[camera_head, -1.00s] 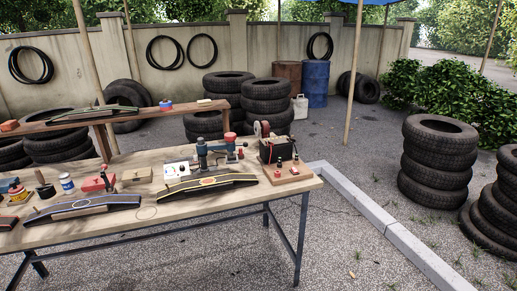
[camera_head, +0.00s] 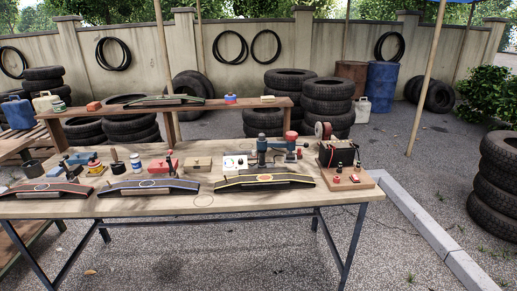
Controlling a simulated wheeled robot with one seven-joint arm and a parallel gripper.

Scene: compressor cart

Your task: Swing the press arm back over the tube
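A teal press (camera_head: 262,151) stands on the workbench (camera_head: 225,206), behind the right-hand tube. Its arm (camera_head: 281,144) reaches to the right from the upright column, towards a red knob (camera_head: 291,137), and does not appear to lie over a tube. The yellow-edged black tube (camera_head: 264,180) lies lengthwise in front of the press, with a pale ring mark on top. A blue-edged tube (camera_head: 148,187) lies in the middle and a red-edged tube (camera_head: 45,190) at the left. My gripper is not in view.
Behind the tubes are a white gauge box (camera_head: 235,162), a tan block (camera_head: 196,164) and a red tool (camera_head: 163,164). A black battery-like unit (camera_head: 337,153) stands at the right end. A raised wooden shelf (camera_head: 190,107) runs behind the bench.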

